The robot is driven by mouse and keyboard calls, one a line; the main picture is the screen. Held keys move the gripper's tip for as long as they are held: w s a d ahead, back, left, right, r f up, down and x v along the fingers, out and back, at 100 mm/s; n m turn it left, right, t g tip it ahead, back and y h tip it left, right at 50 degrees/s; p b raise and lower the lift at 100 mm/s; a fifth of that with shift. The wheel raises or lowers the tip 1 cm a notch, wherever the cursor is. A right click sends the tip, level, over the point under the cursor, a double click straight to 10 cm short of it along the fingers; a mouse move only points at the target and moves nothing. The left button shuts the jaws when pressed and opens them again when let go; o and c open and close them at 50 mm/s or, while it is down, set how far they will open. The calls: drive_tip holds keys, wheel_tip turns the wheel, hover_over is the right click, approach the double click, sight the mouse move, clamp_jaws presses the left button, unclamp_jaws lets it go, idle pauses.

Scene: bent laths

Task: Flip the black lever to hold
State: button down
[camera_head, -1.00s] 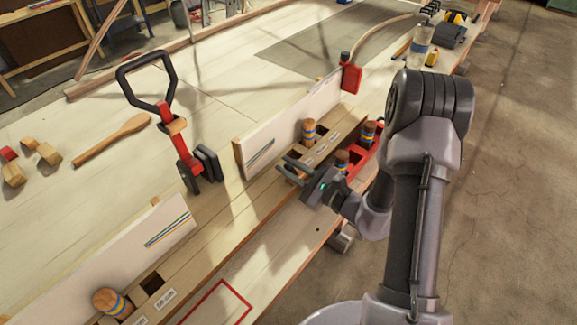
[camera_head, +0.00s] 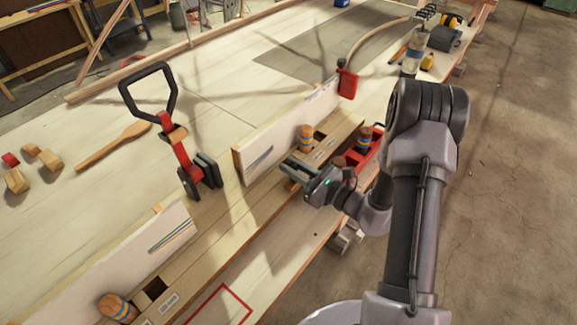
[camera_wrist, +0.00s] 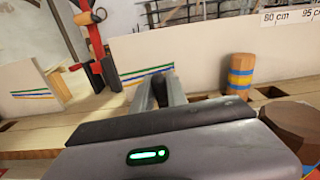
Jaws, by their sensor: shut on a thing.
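My gripper (camera_head: 292,170) is at the bench's near edge, beside the slotted wooden rail. In the wrist view its grey fingers (camera_wrist: 168,88) are closed around a small dark upright piece, which looks like the black lever (camera_wrist: 159,92). Only its rounded end shows; the fingers and gripper body hide the rest, and its base cannot be seen. In the head view the gripper covers this piece. I cannot read any hold marking.
A banded peg (camera_head: 306,138) stands just beyond the gripper, and a red tray (camera_head: 372,157) with another peg lies right of it. A white upright board (camera_head: 285,135) runs behind. A red clamp with a black loop handle (camera_head: 170,140) stands left.

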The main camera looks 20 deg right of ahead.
drive_tip(key=c, duration=1.3)
unclamp_jaws()
drive_tip(key=p+v, duration=0.2)
drive_tip(key=v, duration=1.5)
drive_tip(key=shift+s+d, duration=0.15)
